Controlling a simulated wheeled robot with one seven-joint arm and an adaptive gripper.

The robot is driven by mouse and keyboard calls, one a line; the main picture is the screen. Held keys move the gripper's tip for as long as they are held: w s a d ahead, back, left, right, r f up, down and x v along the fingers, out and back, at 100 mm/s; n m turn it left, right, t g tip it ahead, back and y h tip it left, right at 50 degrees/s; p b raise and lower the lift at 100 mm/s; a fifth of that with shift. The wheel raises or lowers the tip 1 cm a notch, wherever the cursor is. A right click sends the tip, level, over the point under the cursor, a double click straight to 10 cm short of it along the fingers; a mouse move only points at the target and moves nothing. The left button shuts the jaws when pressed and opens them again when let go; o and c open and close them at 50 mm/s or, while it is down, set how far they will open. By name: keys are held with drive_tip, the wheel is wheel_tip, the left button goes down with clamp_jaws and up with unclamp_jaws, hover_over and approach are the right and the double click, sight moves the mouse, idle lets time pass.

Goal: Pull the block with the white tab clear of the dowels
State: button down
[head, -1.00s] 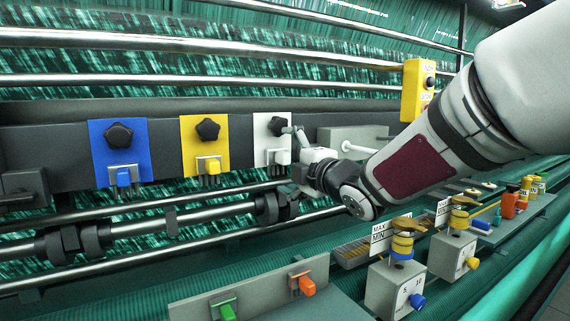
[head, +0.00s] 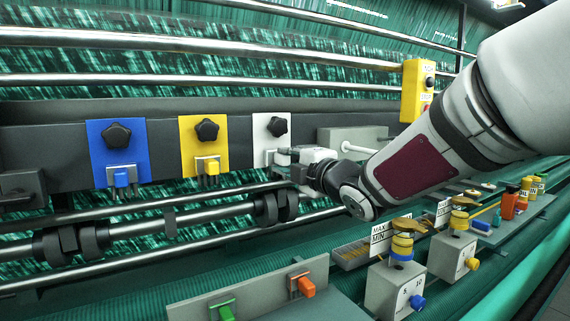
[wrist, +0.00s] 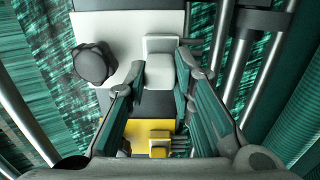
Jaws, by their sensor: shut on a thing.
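The white plate (head: 269,132) with a black knob is on the dark rail. The block with the white tab (head: 282,158) is at its lower edge, largely covered by my gripper in the head view. My gripper (head: 288,156) reaches in from the right and is shut on the white-tab block. In the wrist view the white tab (wrist: 160,66) is between the finger ends of my gripper (wrist: 155,76). The block looks still against its plate.
A yellow plate (head: 188,133) and a blue plate (head: 98,143), with their own tabs and knobs, are to the left. A grey box with a white rod (head: 352,145) is at right. Steel bars with black collars (head: 265,210) run just below my gripper.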

sight(287, 160)
drive_tip(key=shift+v, duration=0.85)
drive_tip(key=shift+p+v, duration=0.3)
drive_tip(key=shift+v, duration=1.2)
drive_tip(key=v, duration=0.4)
drive_tip(key=shift+p, duration=0.3)
idle(0.4)
